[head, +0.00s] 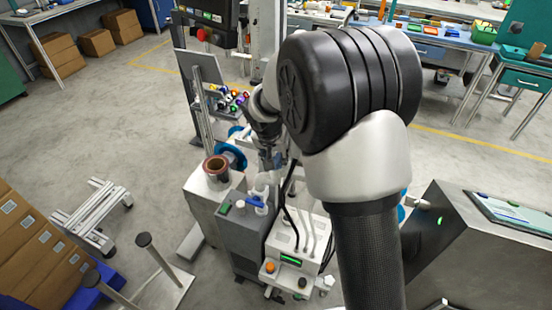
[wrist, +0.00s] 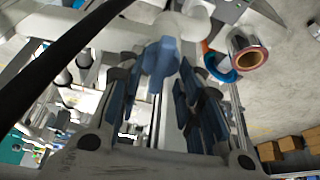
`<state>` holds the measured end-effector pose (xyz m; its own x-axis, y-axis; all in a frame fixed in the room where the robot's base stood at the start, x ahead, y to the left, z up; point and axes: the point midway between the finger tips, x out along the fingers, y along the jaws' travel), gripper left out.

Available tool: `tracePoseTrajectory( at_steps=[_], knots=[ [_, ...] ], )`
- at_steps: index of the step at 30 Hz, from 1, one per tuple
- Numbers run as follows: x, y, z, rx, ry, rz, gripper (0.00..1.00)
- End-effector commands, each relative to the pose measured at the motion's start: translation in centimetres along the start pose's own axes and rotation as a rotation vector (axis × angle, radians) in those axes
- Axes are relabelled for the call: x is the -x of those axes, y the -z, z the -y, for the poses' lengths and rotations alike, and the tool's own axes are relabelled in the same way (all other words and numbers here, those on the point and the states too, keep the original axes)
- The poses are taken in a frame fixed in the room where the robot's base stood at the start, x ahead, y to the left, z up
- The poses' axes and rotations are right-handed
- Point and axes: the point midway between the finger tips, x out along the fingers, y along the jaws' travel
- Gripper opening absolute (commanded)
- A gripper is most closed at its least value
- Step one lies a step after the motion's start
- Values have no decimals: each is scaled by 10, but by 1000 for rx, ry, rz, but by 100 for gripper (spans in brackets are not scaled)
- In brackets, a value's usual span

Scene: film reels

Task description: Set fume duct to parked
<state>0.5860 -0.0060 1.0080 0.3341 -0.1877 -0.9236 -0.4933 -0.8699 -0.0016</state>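A short pipe with a copper-brown rim (head: 216,165) stands on a grey cabinet at the centre left of the head view; I cannot tell whether it is the fume duct. It shows as a shiny cylinder (wrist: 248,52) at the upper right of the wrist view. A blue handle (head: 256,201) sits on a white fitting to the right of the pipe. My gripper (head: 268,163) is above this fitting, partly hidden by my arm. In the wrist view my gripper (wrist: 160,88) has its fingers apart, with a blue part (wrist: 161,58) between or beyond them; contact is unclear.
A white unit with hoses (head: 293,258) stands right of the cabinet. A slanted screen console (head: 490,240) is at the right, and brown boxes (head: 35,250) are at the left.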

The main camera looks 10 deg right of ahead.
Motion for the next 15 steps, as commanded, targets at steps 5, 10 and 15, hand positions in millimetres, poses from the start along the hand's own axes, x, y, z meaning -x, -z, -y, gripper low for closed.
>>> tracePoseTrajectory(
  at_steps=[5,10,15],
  knots=[
    [-5,0,0,0,0,0,33],
    [-4,0,0,0,0,0,33],
    [-4,0,0,0,0,0,23]
  ],
)
